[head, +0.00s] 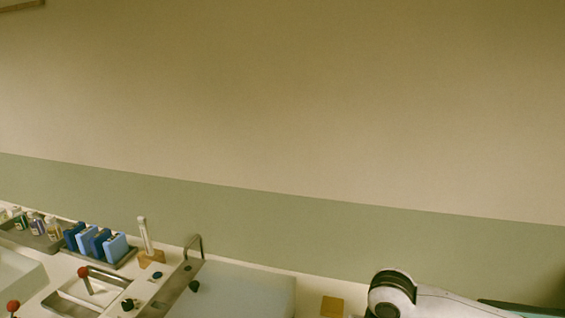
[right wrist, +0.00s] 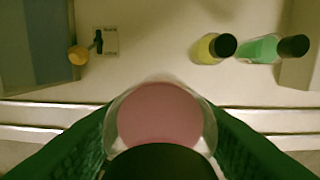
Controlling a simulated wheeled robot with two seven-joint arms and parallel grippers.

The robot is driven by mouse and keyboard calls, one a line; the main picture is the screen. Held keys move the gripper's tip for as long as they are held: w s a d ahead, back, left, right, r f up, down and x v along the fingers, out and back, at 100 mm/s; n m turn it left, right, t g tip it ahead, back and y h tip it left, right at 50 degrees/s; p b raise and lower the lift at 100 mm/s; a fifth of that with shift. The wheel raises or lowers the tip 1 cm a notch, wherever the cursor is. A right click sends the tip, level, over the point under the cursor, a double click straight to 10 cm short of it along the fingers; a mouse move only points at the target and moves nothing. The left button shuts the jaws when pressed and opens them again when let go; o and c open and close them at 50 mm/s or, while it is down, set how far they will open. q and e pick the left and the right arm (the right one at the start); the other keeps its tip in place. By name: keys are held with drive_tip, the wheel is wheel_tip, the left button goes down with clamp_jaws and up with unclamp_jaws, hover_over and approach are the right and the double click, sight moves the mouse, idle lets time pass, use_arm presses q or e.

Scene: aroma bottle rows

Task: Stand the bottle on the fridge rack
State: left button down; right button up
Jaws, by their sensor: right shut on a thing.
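In the right wrist view my right gripper (right wrist: 158,128) is shut on a bottle (right wrist: 160,106) with pink contents and a black cap. The green fingers press on its two sides, and the cap is nearest the camera. Beyond it is a pale surface (right wrist: 150,82), perhaps the fridge rack, with a light ledge crossing below. I cannot tell whether the held bottle touches anything. In the head view only part of my right arm shows at the lower right; the gripper and bottle are out of that frame. My left gripper is not in view.
A yellow bottle (right wrist: 207,48) and a green bottle (right wrist: 262,49), both black-capped, are at upper right in the wrist view. A small yellow-orange item (right wrist: 78,56) lies at left. The head view shows a crowded counter at lower left.

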drive_tip(key=s+d+r+n, duration=0.2)
drive_tip(key=s+r+n, duration=0.1)
drive_tip(key=s, duration=0.4)
drive_tip(key=shift+s, duration=0.25)
drive_tip(key=shift+w+r, duration=0.1)
